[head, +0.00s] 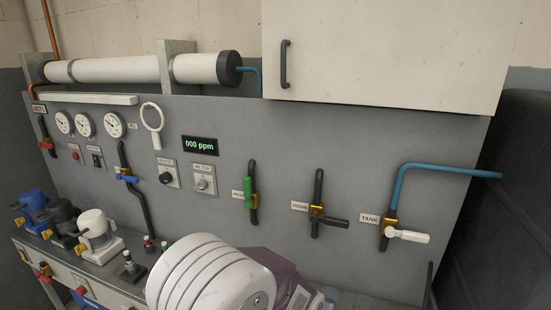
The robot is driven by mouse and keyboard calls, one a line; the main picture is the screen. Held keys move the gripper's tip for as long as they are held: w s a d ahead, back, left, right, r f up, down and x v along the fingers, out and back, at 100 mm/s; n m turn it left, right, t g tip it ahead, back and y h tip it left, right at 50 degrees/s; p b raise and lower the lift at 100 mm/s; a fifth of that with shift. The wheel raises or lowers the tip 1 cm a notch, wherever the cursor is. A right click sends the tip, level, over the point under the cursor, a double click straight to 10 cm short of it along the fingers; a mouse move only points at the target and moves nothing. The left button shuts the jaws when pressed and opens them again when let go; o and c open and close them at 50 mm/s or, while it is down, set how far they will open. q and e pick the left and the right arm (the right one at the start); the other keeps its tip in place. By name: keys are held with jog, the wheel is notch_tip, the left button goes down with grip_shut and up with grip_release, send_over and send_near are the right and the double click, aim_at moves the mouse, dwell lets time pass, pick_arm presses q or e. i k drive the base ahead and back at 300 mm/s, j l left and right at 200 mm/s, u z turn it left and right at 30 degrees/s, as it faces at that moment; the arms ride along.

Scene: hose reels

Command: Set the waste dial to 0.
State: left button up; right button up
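The waste dial (166,178) is a small round black knob on a light square plate on the grey panel, left of centre in the head view. A small label, which seems to read WASTE, sits just above it. The dial's pointer and scale are too small to read, so I cannot tell its setting. Neither of my grippers shows in this view, and nothing is touching the dial.
A meter switch (203,184) sits right of the dial, below a display (200,145) reading 000 ppm. A blue-handled valve (126,178) is to the left, a green-handled valve (249,191) to the right. Pumps (97,230) stand on the bench. A white cabinet (390,50) overhangs the upper right.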

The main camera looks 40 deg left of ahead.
aim_at(165, 178)
jog(key=u, duration=2.05)
jog(key=j, duration=0.1)
